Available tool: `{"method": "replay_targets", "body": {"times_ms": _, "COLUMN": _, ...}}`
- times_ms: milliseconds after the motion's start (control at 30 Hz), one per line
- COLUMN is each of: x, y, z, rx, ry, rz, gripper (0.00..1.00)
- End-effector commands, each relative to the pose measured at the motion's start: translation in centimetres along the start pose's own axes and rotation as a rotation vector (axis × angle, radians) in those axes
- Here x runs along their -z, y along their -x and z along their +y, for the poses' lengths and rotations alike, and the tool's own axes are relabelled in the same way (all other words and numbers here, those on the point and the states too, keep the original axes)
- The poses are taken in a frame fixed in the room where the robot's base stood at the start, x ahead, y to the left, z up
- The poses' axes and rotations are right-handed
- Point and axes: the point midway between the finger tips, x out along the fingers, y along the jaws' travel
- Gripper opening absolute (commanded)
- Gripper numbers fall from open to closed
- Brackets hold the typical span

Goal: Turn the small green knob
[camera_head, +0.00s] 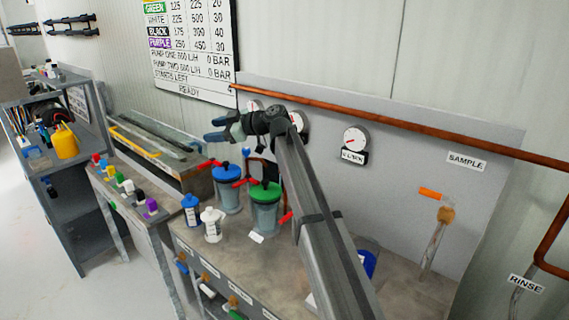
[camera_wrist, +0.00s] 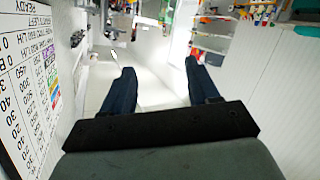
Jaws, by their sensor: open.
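A small green knob-like part (camera_head: 237,314) shows at the bottom edge of the head view, below the front edge of the bench, partly cut off by the frame. A blue one (camera_head: 181,266) and a white one (camera_head: 207,290) sit in the same row to its left. A larger green lid (camera_head: 265,192) tops a clear vessel on the bench. My gripper (camera_head: 216,129) is raised well above the bench, near the wall, far from the green knob. In the wrist view its two dark fingers (camera_wrist: 160,88) stand wide apart with nothing between them.
A blue-lidded vessel (camera_head: 228,190), a blue bottle (camera_head: 191,210) and a white bottle (camera_head: 212,224) stand on the bench. A copper pipe (camera_head: 400,122) runs along the wall near my arm, above a gauge (camera_head: 355,139). Clear floor lies at the left.

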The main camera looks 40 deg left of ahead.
Motion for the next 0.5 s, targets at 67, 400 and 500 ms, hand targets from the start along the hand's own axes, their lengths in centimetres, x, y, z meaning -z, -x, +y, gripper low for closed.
{"method": "replay_targets", "body": {"times_ms": 67, "x": 0.9, "y": -1.0, "z": 0.4, "rx": 0.024, "ry": 0.014, "rz": -0.095, "gripper": 0.6}}
{"method": "replay_targets", "body": {"times_ms": 400, "x": -2.0, "y": 1.1, "z": 3.5, "rx": -0.053, "ry": -0.224, "rz": -0.605, "gripper": 0.6}}
{"method": "replay_targets", "body": {"times_ms": 500, "x": -3.8, "y": 3.1, "z": 4.7, "rx": -0.146, "ry": -0.356, "rz": -0.754, "gripper": 0.6}}
